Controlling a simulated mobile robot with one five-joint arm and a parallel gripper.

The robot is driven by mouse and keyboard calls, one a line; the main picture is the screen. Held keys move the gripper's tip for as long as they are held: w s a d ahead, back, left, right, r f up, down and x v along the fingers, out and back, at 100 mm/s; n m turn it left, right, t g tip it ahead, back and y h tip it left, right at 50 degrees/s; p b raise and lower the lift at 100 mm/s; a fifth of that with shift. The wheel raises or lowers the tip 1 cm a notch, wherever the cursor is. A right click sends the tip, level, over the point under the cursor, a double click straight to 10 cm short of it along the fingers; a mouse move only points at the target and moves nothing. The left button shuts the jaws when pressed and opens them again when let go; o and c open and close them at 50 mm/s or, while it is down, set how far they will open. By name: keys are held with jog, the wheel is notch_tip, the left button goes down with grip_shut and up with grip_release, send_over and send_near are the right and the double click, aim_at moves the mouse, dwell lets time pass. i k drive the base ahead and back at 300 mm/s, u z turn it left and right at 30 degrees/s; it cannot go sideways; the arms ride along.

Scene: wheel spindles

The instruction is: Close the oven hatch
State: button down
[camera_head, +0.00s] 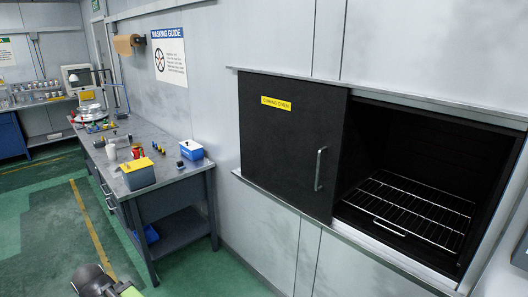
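The oven hatch (285,143) is a flat black sliding panel with a yellow label reading "CURING OVEN" and an upright metal handle (320,168) near its right edge. It stands to the left, between an upper and a lower metal rail. The oven opening (425,165) to its right is uncovered. A wire rack (410,205) lies inside on the oven floor, and no parts show on it. My gripper's fingers do not show. A dark rounded piece with bright green at the bottom left edge looks like part of my arm, well away from the hatch.
A grey workbench (170,175) stands left of the oven along the wall. It holds a yellow-topped box (138,174), a blue box (191,149) and several small items. The green floor (195,270) in front is clear. A grey box (520,250) juts in at the right edge.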

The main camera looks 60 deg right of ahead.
aim_at(292, 131)
jog(key=z, duration=0.25)
jog(key=i, duration=1.45)
jog(key=z, duration=0.5)
jog(key=k, duration=0.9)
jog(key=z, duration=0.2)
jog(key=i, duration=0.9)
jog(key=u, duration=0.05)
